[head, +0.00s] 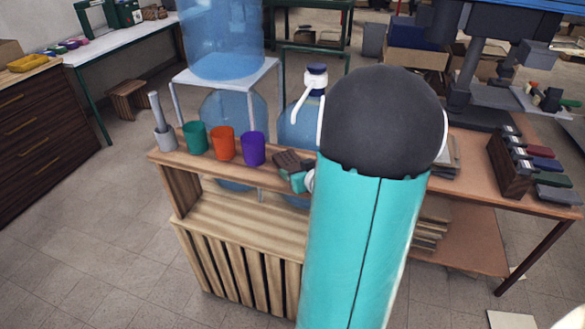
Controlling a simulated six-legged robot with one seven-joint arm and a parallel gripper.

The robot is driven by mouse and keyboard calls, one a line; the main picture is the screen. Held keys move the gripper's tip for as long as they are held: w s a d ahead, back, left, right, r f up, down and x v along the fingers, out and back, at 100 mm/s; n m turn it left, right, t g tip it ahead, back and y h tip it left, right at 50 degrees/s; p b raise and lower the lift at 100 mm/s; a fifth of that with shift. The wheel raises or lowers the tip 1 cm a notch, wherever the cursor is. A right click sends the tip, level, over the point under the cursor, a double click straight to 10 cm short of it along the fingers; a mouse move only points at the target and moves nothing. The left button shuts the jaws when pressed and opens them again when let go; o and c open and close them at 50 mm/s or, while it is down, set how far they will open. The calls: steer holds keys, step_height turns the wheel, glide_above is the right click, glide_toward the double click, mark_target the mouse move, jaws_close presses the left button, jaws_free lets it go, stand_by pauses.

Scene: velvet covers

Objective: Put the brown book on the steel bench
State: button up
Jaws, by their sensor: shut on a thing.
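My gripper (298,180) shows only in part at the left edge of my teal arm, at the wooden shelf unit's top. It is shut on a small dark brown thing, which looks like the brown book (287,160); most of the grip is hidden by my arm. A long pale-topped bench with green legs (125,45) stands along the wall at the back left, away from my gripper. It may be the steel bench; I cannot tell for certain.
Grey mortar (165,138), green cup (195,137), orange cup (222,143) and purple cup (253,148) line the wooden shelf unit (240,215). Large blue water bottles (222,40) stand behind. An orange-brown table (480,165) holds books at right.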

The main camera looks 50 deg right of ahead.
steer(key=shift+w+f, duration=0.1)
steer(key=shift+w, duration=0.15)
steer(key=shift+s, duration=0.35)
steer(key=shift+w, duration=0.25)
steer(key=o, duration=1)
steer(key=shift+s+f, duration=0.1)
steer(key=shift+s, duration=0.15)
steer(key=shift+c, duration=0.2)
steer(key=shift+o, duration=0.5)
steer(key=shift+w, duration=0.15)
steer(key=shift+r, duration=0.25)
